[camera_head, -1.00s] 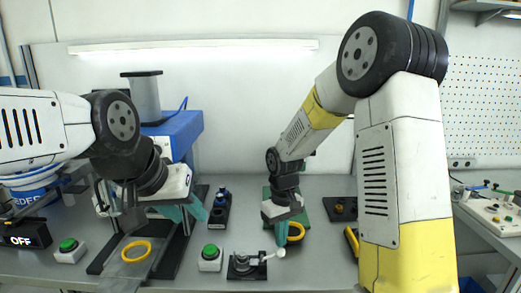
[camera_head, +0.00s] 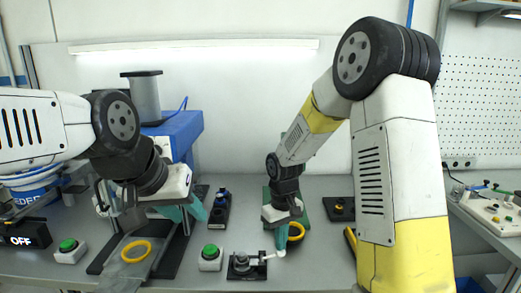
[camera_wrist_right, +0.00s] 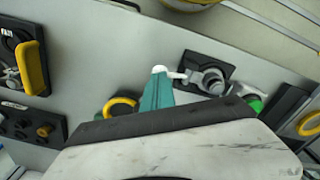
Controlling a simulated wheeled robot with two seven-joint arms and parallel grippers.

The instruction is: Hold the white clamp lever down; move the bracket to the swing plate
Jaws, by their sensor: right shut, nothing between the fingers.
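The white clamp lever (camera_head: 270,256) with its round white knob sticks out to the right from a small black-based clamp (camera_head: 241,264) at the bench front. My right gripper (camera_head: 280,247) is shut and empty, its teal fingertips at the knob; in the right wrist view the tips (camera_wrist_right: 158,78) overlap the knob (camera_wrist_right: 160,69). I cannot tell how hard they press. My left gripper (camera_head: 186,217) appears open and empty, above a grey plate (camera_head: 122,274), perhaps the swing plate, with a yellow ring (camera_head: 137,250). Another yellow ring (camera_head: 296,232), perhaps the bracket's, is partly hidden behind the right gripper.
Green push buttons (camera_head: 210,256) (camera_head: 69,250) stand at the front. A blue press (camera_head: 182,130) stands behind the left gripper. An OFF display (camera_head: 25,236) is at far left. A yellow handle (camera_wrist_right: 33,68) lies beside the right arm.

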